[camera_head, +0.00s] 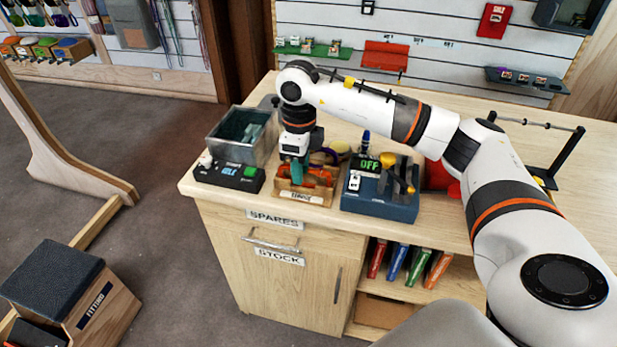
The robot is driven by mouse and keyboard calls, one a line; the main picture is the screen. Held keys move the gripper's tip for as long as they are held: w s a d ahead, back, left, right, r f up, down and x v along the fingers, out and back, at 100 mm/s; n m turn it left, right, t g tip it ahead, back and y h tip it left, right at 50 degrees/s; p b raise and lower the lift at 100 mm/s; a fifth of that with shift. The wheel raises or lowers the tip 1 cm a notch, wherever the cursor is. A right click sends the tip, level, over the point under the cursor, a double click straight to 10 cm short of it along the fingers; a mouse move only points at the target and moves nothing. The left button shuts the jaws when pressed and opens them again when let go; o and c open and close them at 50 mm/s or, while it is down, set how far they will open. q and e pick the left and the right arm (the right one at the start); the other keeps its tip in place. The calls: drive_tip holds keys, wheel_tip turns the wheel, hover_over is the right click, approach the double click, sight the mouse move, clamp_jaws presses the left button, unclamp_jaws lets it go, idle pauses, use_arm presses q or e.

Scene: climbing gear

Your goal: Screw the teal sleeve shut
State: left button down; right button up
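My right gripper (297,157) points down over a small wooden stand (303,197) on the worktop. A small teal piece (297,173) shows right at its fingertips, in front of the stand's red part (320,177). It may be the teal sleeve, but it is too small to tell. The fingers and the teal piece overlap in this view, so I cannot tell whether the gripper is shut on it or only around it. How far the sleeve is turned is not visible. My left gripper is not in view.
A grey open bin (227,147) and a black box with a green button (230,177) stand left of the stand. The counter's front edge is just ahead of the stand.

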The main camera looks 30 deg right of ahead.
drive_tip(key=shift+f, duration=0.25)
drive_tip(key=shift+f+b, duration=1.1)
drive_tip(key=shift+f, duration=0.1)
drive_tip(key=shift+w+d, duration=0.45)
drive_tip(key=shift+d, duration=0.1)
drive_tip(key=shift+r, duration=0.1)
drive_tip(key=shift+r+p, duration=0.75)
drive_tip(key=shift+r, duration=0.45)
drive_tip(key=shift+a+r, duration=0.1)
drive_tip(key=shift+r, duration=0.1)
